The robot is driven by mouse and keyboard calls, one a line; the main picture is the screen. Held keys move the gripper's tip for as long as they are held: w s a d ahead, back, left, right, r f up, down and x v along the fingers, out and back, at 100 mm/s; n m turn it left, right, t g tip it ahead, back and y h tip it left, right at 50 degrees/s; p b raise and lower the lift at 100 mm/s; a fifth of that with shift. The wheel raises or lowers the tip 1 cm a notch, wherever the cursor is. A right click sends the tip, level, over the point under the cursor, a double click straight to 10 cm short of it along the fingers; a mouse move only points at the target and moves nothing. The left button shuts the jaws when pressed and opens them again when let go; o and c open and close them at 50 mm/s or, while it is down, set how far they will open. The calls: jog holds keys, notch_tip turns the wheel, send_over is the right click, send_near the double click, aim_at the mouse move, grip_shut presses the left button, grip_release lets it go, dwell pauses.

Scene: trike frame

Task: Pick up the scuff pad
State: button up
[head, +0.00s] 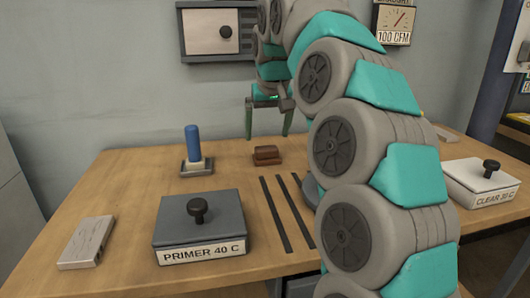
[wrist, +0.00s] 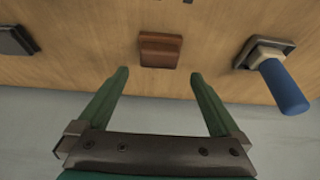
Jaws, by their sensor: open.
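The scuff pad seems to be the small reddish-brown block (head: 266,155) lying on the wooden table near its back edge. It also shows in the wrist view (wrist: 160,50), at the top middle, beyond and between my fingertips. My gripper (head: 268,133) has its two green fingers spread apart and pointing down, above the block in the head view. In the wrist view my gripper (wrist: 159,74) is open and empty, with the block apart from both fingers. Nothing hides the block.
A blue-handled tool (head: 193,145) stands upright in a grey holder left of the block. A dark box labelled PRIMER 40 C (head: 199,225), a pale block (head: 87,241) and dark strips (head: 275,215) lie nearer. A white CLEAR box (head: 480,182) is at right.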

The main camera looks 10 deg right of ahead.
aim_at(267, 148)
jog(key=shift+s+p+x, duration=0.15)
jog(key=shift+p+x, duration=0.05)
jog(key=shift+x, duration=1.45)
jog(key=shift+s+p+x, duration=0.15)
jog(key=shift+p+x, duration=0.05)
jog(key=shift+x, duration=1.45)
jog(key=shift+d+f, duration=0.1)
jog(key=c, duration=1.1)
jog(key=shift+c, duration=0.2)
jog(key=shift+r, duration=1.75)
jog(key=s+b, duration=0.1)
jog(key=s, duration=0.4)
jog(key=s+r+b, duration=0.1)
jog(key=s, duration=0.4)
jog(key=s+b, duration=0.1)
jog(key=s, duration=0.5)
jog(key=shift+d+r, duration=0.25)
jog(key=shift+d, duration=0.15)
